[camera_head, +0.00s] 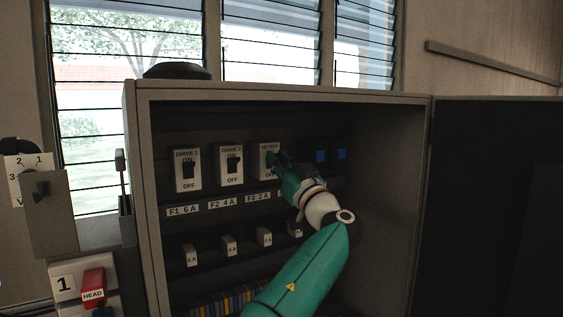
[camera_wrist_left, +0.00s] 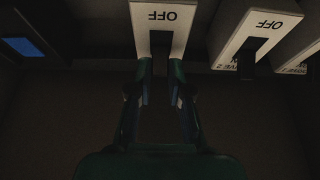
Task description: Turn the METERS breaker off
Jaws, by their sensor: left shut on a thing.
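The METERS breaker (camera_head: 267,165) is the third white plate in the cabinet's upper row, right of DRIVE 1 (camera_head: 187,172) and DRIVE 2 (camera_head: 229,166). My left gripper (camera_head: 277,160) reaches up to it and covers its right part and most of its lever. In the left wrist view the picture is upside down; the plate (camera_wrist_left: 160,14) with its OFF mark is at the top middle. My left gripper (camera_wrist_left: 161,88) has its fingers on both sides of the dark lever and is shut on it. The lever's position is hard to tell. My right gripper is not in view.
The open grey cabinet (camera_head: 142,200) surrounds the breakers, with its dark door (camera_head: 495,200) at the right. Small fuses (camera_head: 229,245) and coloured terminals (camera_head: 215,306) sit lower. Blue indicators (camera_head: 321,156) are right of METERS.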

